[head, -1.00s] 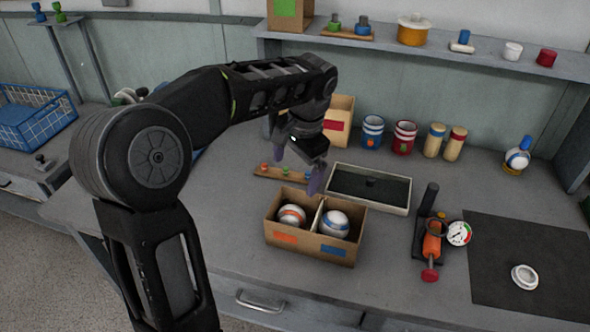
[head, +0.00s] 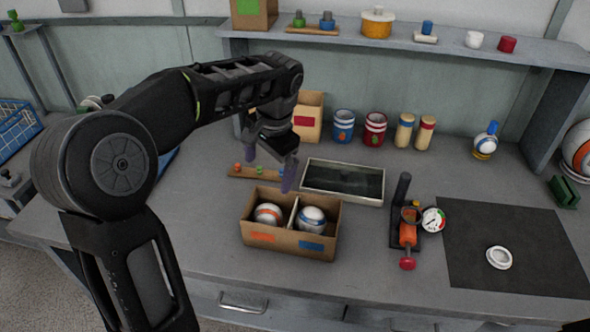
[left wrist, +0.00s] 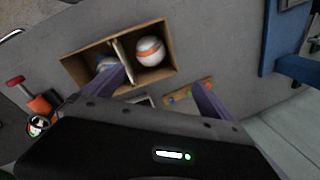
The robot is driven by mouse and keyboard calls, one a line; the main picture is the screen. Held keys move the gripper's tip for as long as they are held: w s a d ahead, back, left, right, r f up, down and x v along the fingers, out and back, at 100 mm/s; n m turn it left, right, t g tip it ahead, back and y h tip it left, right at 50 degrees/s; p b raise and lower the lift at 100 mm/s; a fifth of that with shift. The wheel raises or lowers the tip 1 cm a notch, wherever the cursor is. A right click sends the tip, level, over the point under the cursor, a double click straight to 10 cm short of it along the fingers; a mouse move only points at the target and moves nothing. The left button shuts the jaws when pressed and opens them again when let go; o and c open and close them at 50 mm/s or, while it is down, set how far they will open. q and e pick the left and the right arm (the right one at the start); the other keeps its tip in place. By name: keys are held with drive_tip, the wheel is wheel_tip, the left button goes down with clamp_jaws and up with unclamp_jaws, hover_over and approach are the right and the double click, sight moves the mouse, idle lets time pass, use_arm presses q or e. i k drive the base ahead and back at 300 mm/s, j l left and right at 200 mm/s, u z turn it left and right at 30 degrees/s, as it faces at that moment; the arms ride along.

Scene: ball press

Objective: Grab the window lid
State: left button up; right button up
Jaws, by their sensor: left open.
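A shallow rectangular piece with a pale frame and a dark, glassy panel, which looks like the window lid (head: 306,187), lies flat on the bench. It is behind and right of the open cardboard box (head: 276,248). In the left wrist view a small part of its pale frame shows between my fingers. My left gripper (head: 270,168) is open and empty, above the bench, left of the framed piece and behind the box. Its purple fingers also show in the left wrist view (left wrist: 160,92), spread apart. My right gripper is not in view.
The box holds a ball (head: 268,213) and another ball (head: 311,218) on either side of a divider. A pump with a gauge (head: 433,220) stands right of it. A white ring (head: 499,258) lies on a dark mat (head: 540,275). Jars and cans stand at the back.

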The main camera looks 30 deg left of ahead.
sight(364, 186)
drive_tip(key=i+j+z, duration=0.1)
drive_tip(key=j+z, duration=0.25)
drive_tip(key=i+j+z, duration=0.1)
drive_tip(key=j+z, duration=0.6)
drive_tip(key=i+l, duration=0.05)
drive_tip(key=l, duration=0.05)
